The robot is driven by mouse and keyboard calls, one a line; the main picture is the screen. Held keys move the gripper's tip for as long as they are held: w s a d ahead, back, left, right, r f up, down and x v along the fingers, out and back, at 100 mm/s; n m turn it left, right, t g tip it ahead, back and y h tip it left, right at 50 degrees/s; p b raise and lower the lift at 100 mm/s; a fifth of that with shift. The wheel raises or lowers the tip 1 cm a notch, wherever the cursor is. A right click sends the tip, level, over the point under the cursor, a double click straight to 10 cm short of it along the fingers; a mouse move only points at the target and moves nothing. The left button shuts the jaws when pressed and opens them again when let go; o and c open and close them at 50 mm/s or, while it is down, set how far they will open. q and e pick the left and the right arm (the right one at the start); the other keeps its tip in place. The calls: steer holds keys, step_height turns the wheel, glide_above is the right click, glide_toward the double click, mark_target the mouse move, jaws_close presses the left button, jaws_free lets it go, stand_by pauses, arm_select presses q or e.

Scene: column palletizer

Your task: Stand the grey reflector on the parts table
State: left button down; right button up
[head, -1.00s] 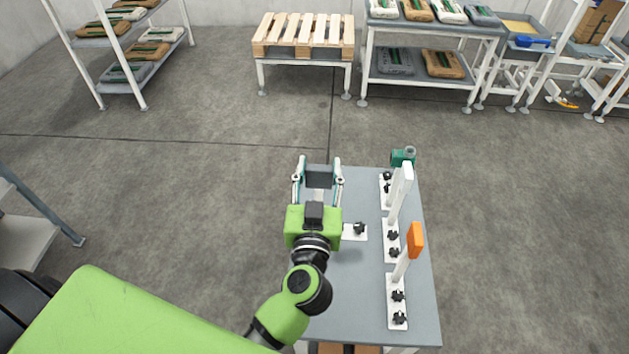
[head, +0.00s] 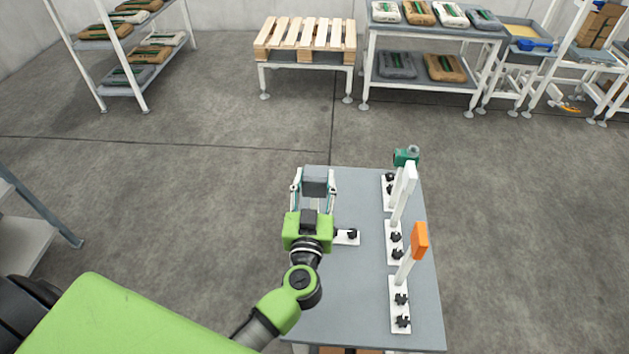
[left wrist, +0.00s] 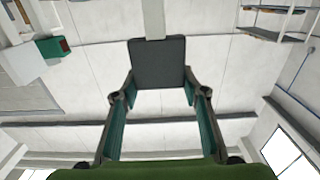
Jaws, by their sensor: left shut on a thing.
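The grey reflector (head: 315,187) has a dark grey square head, which my left gripper (head: 314,184) holds between its fingertips over the far left part of the parts table (head: 362,285). In the left wrist view the reflector's grey head (left wrist: 158,63) sits between the fingers (left wrist: 159,92), with a white post running to the picture's top edge. A white foot plate with a black knob shows right of the gripper body; the rest of it is hidden. I cannot tell whether the foot touches the table. My right gripper is out of view.
Along the table's right side stand a white post (head: 404,190) and an orange-headed post (head: 419,241) on knobbed plates. A green device (head: 404,158) is at the far right corner. The table's near left part is clear. A pallet (head: 305,37) stands far behind.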

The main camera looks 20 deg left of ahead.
arm_select(q)
steer(key=c, duration=1.2)
jaws_free()
steer(key=shift+f, duration=0.1)
steer(key=shift+c, duration=0.2)
steer(key=shift+s, duration=0.1)
steer(key=b+v, duration=0.2)
steer(key=v, duration=1)
